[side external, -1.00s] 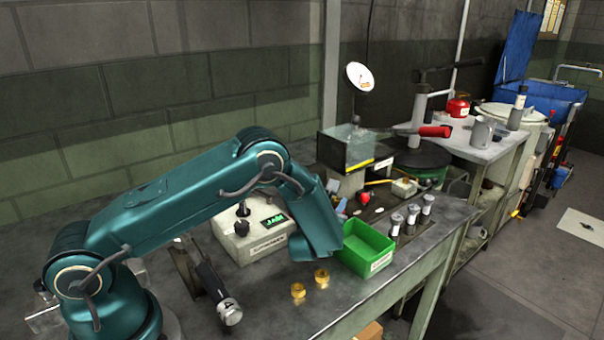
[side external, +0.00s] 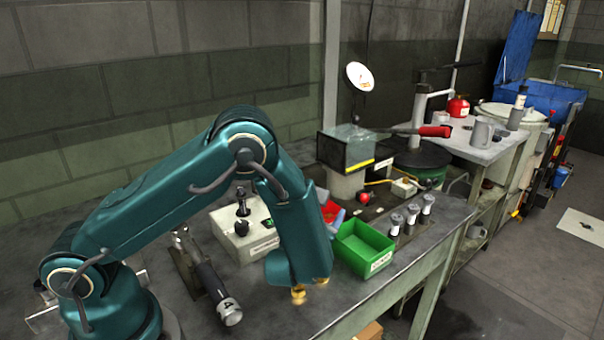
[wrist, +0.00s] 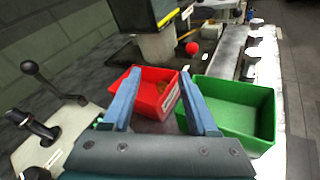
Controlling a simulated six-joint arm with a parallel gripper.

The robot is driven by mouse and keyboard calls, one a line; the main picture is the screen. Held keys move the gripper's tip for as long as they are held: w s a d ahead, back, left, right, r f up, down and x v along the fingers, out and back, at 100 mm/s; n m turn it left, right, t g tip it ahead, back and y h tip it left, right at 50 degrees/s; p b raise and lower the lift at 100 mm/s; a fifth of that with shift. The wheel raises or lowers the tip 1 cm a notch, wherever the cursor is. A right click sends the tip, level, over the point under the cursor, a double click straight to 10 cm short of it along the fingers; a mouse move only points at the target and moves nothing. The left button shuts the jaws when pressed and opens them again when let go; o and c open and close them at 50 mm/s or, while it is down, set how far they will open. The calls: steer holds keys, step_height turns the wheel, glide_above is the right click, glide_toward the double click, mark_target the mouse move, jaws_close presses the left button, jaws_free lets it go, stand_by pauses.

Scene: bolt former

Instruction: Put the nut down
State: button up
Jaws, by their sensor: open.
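My gripper (wrist: 158,76) is open in the wrist view, its two blue-grey fingers apart with no nut between them. It points toward a red bin (wrist: 162,112) that shows between the fingers. The fingers also show beside the red bin (side external: 329,212) in the side view. Two brass nuts (side external: 298,296) stand on the grey bench, partly hidden behind or under my wrist; the second nut (side external: 322,282) shows only slightly. Something brownish lies inside the red bin, too unclear to name.
A green bin (side external: 364,250) stands right of the red bin, near the bench edge. A white control box (side external: 238,240) with levers is on the left. Several grey cylinders (side external: 411,212) stand behind the green bin. A black-topped machine (side external: 347,150) is beyond.

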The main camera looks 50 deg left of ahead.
steer(key=s+a+r+n+g+y, duration=0.1)
steer(key=s+n+g, duration=0.1)
steer(key=s+n, duration=0.1)
steer(key=s+a+r+n+g+y, duration=0.1)
steer(key=s+a+r+n+g, duration=0.1)
steer(key=s+n, duration=0.2)
steer(key=s+a+r+n+g+y, duration=0.1)
steer(key=s+a+r+n, duration=0.1)
steer(key=s+n, duration=0.1)
steer(key=shift+s+a+n+g, duration=0.2)
steer(key=shift+s+n+g, duration=0.1)
steer(key=shift+s+g, duration=0.15)
steer(key=s+n+g+h, duration=0.2)
steer(key=s+n+g, duration=0.3)
steer(key=s+n, duration=0.4)
steer(key=s+d+r+n+t+h, duration=0.1)
steer(key=d+r+n+h, duration=0.1)
steer(key=d+n+h, duration=0.2)
steer(key=s+d+r+n+t+h, duration=0.2)
steer(key=d+n+h, duration=0.3)
steer(key=d+n, duration=0.3)
steer(key=shift+d+n, duration=0.25)
steer(key=shift+n, duration=0.55)
steer(key=shift+r+t, duration=0.1)
steer(key=shift+t, duration=0.15)
